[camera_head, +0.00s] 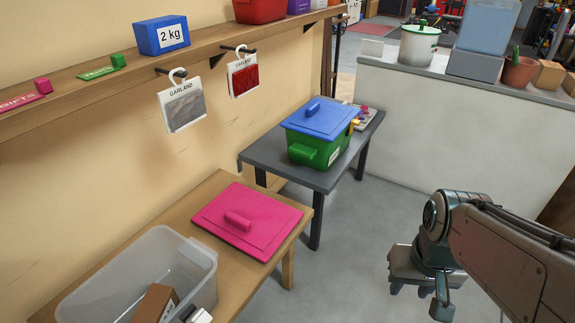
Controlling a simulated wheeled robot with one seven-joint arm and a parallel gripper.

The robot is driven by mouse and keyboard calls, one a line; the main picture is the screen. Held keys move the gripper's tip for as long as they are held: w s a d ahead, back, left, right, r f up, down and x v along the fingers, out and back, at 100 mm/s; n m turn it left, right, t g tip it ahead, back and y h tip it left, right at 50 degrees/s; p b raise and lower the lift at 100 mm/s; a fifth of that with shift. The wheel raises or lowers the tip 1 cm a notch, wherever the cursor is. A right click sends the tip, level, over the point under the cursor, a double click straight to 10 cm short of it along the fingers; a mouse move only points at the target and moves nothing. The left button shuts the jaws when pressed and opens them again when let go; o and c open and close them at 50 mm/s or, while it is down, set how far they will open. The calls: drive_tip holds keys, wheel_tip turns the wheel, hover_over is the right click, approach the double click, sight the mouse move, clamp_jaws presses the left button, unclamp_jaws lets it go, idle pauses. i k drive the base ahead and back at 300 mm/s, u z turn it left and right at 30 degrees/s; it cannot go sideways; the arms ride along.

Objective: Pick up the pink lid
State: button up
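The pink lid (247,219) lies flat on the wooden table at the lower middle, with its raised handle facing up. It sits beside a clear open bin and apart from my gripper. My gripper (415,282) hangs over the grey floor at the lower right, well to the right of the lid and touching nothing that I can see. Its fingers are small and partly hidden by its own body, so their opening is unclear.
The wooden table (222,296) also holds the clear bin (205,262) with a cardboard box (155,303) inside. Behind it, a dark table (262,153) bears a green bin (318,150) with a blue lid (322,117). A wall shelf (100,72) overhangs the left. Open floor (345,250) lies between table and gripper.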

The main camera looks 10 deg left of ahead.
sight(257, 224)
drive_tip(key=u, duration=0.2)
drive_tip(key=i, duration=0.65)
drive_tip(key=u, duration=0.9)
drive_tip(key=i, duration=0.5)
drive_tip(key=u, duration=0.6)
